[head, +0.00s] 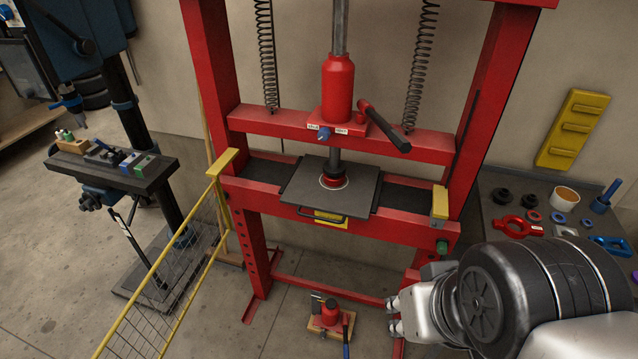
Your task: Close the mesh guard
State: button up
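The mesh guard (152,290) is a yellow-framed wire panel. It joins the red press frame (215,60) at the left upright by a yellow bracket (222,164). It stands swung open, reaching toward the lower left and out of the picture, so the press front is uncovered. A yellow block (440,202) sits on the right upright. My gripper (394,316) is at the lower right, in front of the press's right leg. Its fingertips look apart with nothing between them. It is well away from the guard, and its rear is hidden by my wrist.
A drill press table (110,165) is left of the guard. A bench (490,215) with rings and tools is at the right. Floor between guard and jack is clear.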

aim_at(113, 329)
jog(key=j+z, duration=0.1)
jog(key=j, duration=0.4)
jog(key=k+j+z, duration=0.1)
jog(key=j, duration=0.35)
jog(key=k+j+z, duration=0.1)
jog(key=j, duration=0.35)
jog(key=k+j, duration=0.2)
jog(key=j, duration=0.25)
jog(key=j+z, duration=0.35)
jog(key=j, duration=1.05)
jog(key=k+l, duration=0.15)
jog(key=l, duration=0.25)
jog(key=k+l+u, duration=0.15)
jog(key=l, duration=0.3)
